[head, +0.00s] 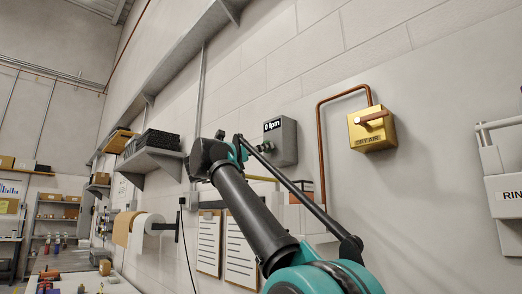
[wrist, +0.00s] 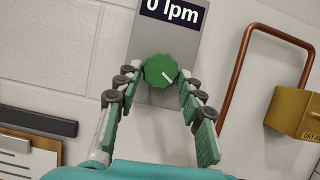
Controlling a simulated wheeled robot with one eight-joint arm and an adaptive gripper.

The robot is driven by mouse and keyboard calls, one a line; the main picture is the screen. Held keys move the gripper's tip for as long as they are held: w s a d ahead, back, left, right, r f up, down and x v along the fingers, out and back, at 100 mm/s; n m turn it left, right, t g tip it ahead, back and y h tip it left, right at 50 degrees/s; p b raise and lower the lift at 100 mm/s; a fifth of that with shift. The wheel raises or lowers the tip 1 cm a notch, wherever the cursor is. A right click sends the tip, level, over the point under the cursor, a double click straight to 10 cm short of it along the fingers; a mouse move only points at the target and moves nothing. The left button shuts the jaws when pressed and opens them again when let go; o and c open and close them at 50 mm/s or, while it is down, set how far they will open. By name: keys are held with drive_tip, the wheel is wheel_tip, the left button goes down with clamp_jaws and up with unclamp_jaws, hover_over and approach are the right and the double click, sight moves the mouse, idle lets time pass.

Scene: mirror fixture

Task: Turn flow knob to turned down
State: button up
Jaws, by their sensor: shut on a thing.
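The green flow knob (wrist: 160,70) sits on the front of a grey box (wrist: 171,37) whose dark display reads "0 lpm". A white mark on the knob points to the lower right. My gripper (wrist: 158,75) has its fingertips on both sides of the knob and is shut on it. In the head view the grey box (head: 285,143) is on the wall beyond my arm. My gripper (head: 243,148) is at its left side, and the knob is mostly hidden there.
A yellow "DRY AIR" valve box (head: 372,130) with a copper pipe (head: 321,150) is to the right. A shelf with black bins (head: 157,142) is to the left. A paper roll (head: 147,224) and clipboards (head: 241,250) are lower down.

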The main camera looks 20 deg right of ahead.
drive_tip(key=shift+n, duration=0.4)
drive_tip(key=shift+s+d+r+n+t+y, duration=0.15)
drive_tip(key=shift+n+t+y, duration=0.85)
drive_tip(key=shift+n, duration=2.45)
drive_tip(key=shift+s+r+n+t+y, duration=0.35)
drive_tip(key=shift+n+y, duration=1.2)
drive_tip(key=shift+n, duration=1.95)
drive_tip(key=shift+s+d+r+n+t+y, duration=0.1)
drive_tip(key=shift+n+t+y, duration=0.95)
drive_tip(key=shift+n, duration=2.4)
drive_tip(key=shift+g, duration=0.4)
drive_tip(key=o, duration=1.2)
drive_tip(key=shift+c, duration=0.2)
drive_tip(key=shift+a+y, duration=0.1)
drive_tip(key=shift+y, duration=0.2)
drive_tip(key=v, duration=1.2)
